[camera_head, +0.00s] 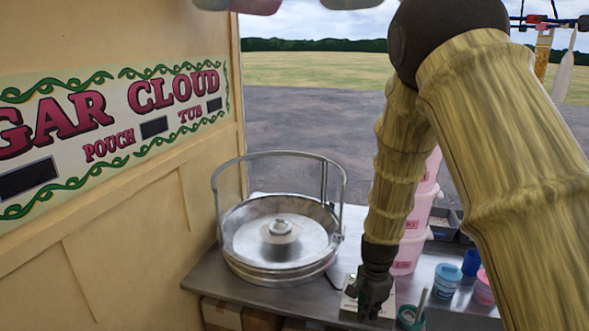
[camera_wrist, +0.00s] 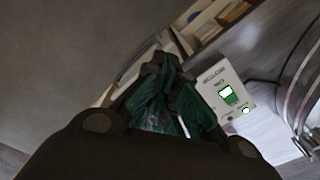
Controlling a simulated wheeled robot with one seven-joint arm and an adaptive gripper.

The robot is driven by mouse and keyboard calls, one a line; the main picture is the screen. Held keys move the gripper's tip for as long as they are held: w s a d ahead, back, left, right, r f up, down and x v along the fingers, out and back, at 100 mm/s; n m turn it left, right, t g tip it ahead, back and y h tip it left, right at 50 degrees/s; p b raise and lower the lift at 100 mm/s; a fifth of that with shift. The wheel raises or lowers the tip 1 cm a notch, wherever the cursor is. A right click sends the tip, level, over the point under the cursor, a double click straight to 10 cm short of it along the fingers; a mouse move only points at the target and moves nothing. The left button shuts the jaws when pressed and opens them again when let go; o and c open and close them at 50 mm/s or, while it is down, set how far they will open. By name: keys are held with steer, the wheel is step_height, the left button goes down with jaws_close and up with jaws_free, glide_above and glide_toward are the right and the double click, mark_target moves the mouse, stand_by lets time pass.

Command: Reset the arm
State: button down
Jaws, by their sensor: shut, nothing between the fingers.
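My arm reaches down from the upper right in the head view. My gripper (camera_head: 372,308) points down at the front part of the metal counter (camera_head: 230,280), in front of a small pale control box. In the wrist view my gripper (camera_wrist: 165,70) is seen close up, its dark green fingers shut with nothing between them. The pale control box (camera_wrist: 228,92) with green and white buttons lies just right of the fingers there; it also shows partly behind my gripper in the head view (camera_head: 349,303).
A round metal candyfloss machine (camera_head: 280,240) with a wire guard stands left of my gripper. Pink tubs (camera_head: 408,254) are stacked behind my forearm. Small coloured cups (camera_head: 447,280) stand to the right. A sign wall (camera_head: 110,130) closes off the left side.

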steer(key=s+d+f+n+b, duration=0.1)
steer(key=s+d+f+n, duration=0.15)
steer(key=s+f, duration=0.65)
steer(key=s+d+f+n+b, duration=0.15)
steer(key=s+f+n, duration=0.35)
steer(key=f, duration=0.7)
steer(key=s+f+n+b, duration=0.1)
steer(key=s+f+n, duration=0.2)
steer(key=s, duration=0.8)
steer(key=s+f+n+b, duration=0.2)
steer(key=s+f+n, duration=0.2)
steer(key=s+f, duration=0.3)
steer(key=s, duration=0.4)
steer(key=shift+a+f, duration=0.2)
steer(key=shift+a, duration=0.1)
steer(key=c, duration=2.2)
jaws_free()
